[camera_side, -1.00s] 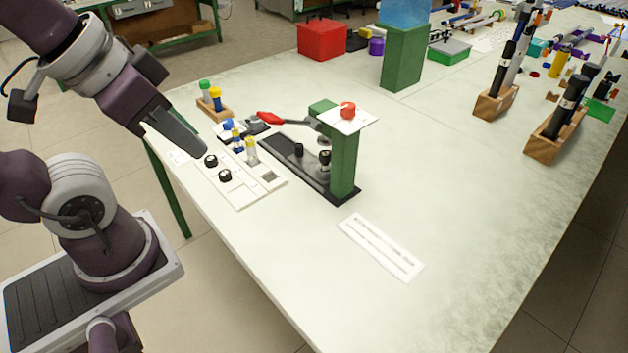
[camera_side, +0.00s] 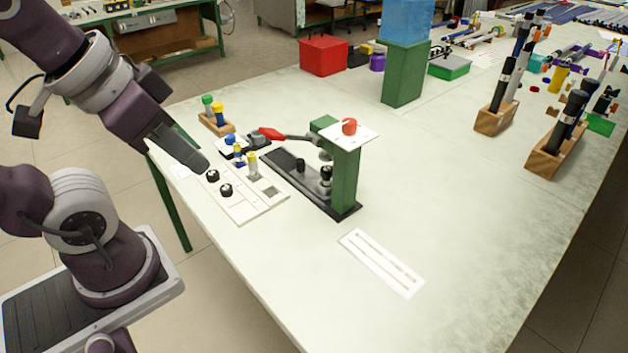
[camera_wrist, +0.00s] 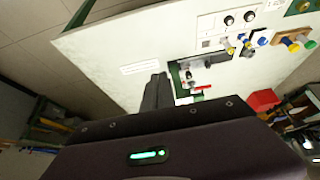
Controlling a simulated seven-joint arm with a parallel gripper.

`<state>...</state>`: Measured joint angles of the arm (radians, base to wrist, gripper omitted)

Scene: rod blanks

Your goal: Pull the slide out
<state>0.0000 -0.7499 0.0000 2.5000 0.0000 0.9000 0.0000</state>
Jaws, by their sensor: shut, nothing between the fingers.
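My gripper (camera_side: 203,166) is shut and empty, its tip pointing down toward the left end of a white panel with two black knobs (camera_side: 248,203); I cannot tell if they touch. In the wrist view the gripper's dark fingers (camera_wrist: 158,92) are together, and the white panel (camera_wrist: 232,28) is beyond them. Right of the panel is a black base plate (camera_side: 318,194) with a black knob (camera_side: 300,165), under a green post (camera_side: 345,183). A lever with a red handle (camera_side: 271,134) reaches left from the post. I cannot tell which part is the slide.
Blue and yellow pegs (camera_side: 252,163) stand at the panel's far side, near a wooden block with green and yellow pegs (camera_side: 216,122). A white slotted strip (camera_side: 382,263) lies flat in front. Wooden racks (camera_side: 556,146) stand at right. The table's middle is clear.

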